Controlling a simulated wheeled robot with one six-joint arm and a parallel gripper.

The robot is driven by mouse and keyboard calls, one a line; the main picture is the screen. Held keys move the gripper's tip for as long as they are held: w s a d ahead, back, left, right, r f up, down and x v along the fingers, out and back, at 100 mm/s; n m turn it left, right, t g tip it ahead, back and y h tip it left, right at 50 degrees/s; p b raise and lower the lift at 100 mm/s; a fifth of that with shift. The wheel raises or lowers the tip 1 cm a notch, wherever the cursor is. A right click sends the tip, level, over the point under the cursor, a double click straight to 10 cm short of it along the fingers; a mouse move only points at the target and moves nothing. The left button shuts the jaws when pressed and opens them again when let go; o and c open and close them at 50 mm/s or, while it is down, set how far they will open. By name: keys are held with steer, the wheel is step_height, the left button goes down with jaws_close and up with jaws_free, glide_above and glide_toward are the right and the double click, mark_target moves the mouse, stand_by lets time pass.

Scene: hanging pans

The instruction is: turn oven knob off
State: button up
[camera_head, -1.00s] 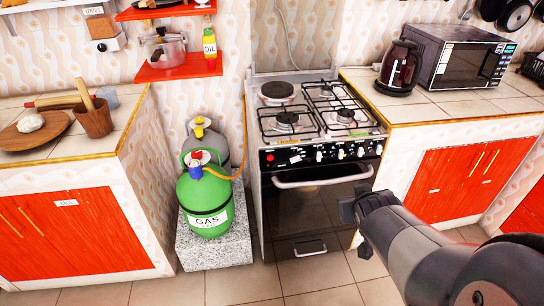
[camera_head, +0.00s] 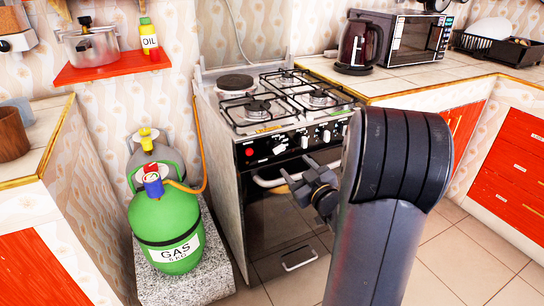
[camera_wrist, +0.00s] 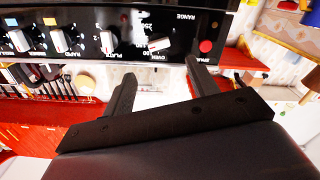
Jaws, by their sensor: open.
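The oven (camera_head: 285,215) stands in the middle of the head view, with a black control panel and a row of white knobs. The oven knob (camera_head: 280,149) is beside a red button (camera_head: 250,152) at the panel's left end. In the wrist view, the oven knob (camera_wrist: 160,44) sits at an angle above the "OVEN" label, unlike the upright plate knob (camera_wrist: 107,42). My gripper (camera_head: 294,186) is just in front of the oven handle, below the panel. In the wrist view its two fingers (camera_wrist: 160,72) are apart and empty, pointing toward the oven knob without visibly touching it.
The oven handle (camera_head: 268,183) sticks out below the panel, partly hidden by my gripper. A green gas bottle (camera_head: 165,228) with an orange hose stands left of the oven. A counter with a kettle (camera_head: 357,48) is at the right. Tiled floor is free at the lower right.

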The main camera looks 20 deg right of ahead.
mark_target(280, 150)
steer(key=w+b, duration=0.1)
steer(key=w, duration=0.9)
steer(key=shift+w+a, duration=0.1)
steer(key=shift+a, duration=0.05)
steer(key=c, duration=1)
steer(key=shift+o, duration=0.2)
